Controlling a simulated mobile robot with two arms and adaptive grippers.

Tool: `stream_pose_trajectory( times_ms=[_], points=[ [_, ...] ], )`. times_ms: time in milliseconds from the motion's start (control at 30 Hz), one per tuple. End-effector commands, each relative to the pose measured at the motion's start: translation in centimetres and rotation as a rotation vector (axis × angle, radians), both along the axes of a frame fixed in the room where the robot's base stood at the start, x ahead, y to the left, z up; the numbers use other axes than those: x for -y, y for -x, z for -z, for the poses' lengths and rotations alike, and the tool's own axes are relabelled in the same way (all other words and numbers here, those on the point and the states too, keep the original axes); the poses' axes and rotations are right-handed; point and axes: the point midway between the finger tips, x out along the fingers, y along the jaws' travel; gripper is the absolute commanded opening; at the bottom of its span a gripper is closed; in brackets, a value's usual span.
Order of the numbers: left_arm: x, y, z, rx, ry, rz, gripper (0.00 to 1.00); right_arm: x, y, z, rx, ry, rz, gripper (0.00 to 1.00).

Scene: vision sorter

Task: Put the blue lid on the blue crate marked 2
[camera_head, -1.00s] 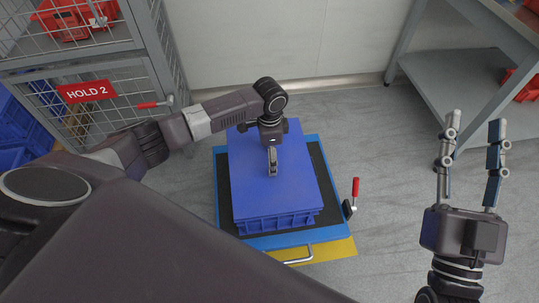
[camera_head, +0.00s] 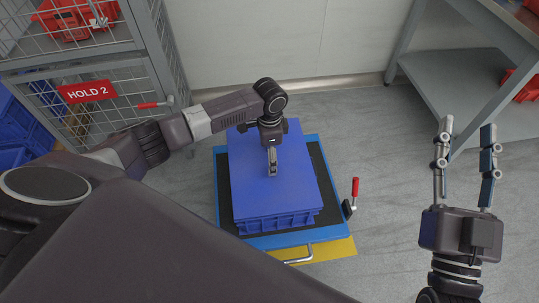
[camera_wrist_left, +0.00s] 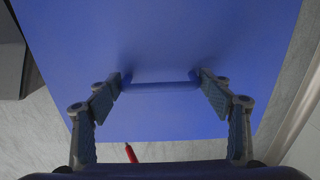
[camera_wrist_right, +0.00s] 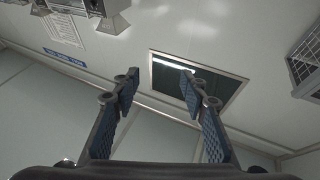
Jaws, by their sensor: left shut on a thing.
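The blue lid (camera_head: 260,190) lies flat over the blue crate (camera_head: 278,223), whose ribbed front side shows below the lid's near edge. The crate stands on a blue trolley with a dark mat (camera_head: 325,192). My left gripper (camera_head: 272,174) is above the middle of the lid. No mark 2 is readable on the crate. My right gripper (camera_head: 465,130) is raised at the right, open and empty, with its fingers (camera_wrist_right: 160,85) apart.
A wire cage with a red HOLD 2 sign (camera_head: 87,91) stands at the left, with red bins (camera_head: 75,18) above and blue crates (camera_head: 20,125) beside it. A grey shelf bench (camera_head: 455,85) stands at the right. A red-handled clamp (camera_head: 354,190) is on the trolley's right side.

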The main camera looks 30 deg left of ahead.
Motion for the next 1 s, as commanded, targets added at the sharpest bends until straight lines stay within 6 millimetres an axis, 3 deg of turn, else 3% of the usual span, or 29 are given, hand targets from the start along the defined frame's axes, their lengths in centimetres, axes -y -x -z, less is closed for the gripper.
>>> stream_pose_trajectory(
  times_ms=[1000],
  points=[
    [0.0,0.0,-0.1,0.001,0.001,0.0,0.41,0.0,-0.6,2.2,-0.098,0.025,0.005,0.4]
  ],
)
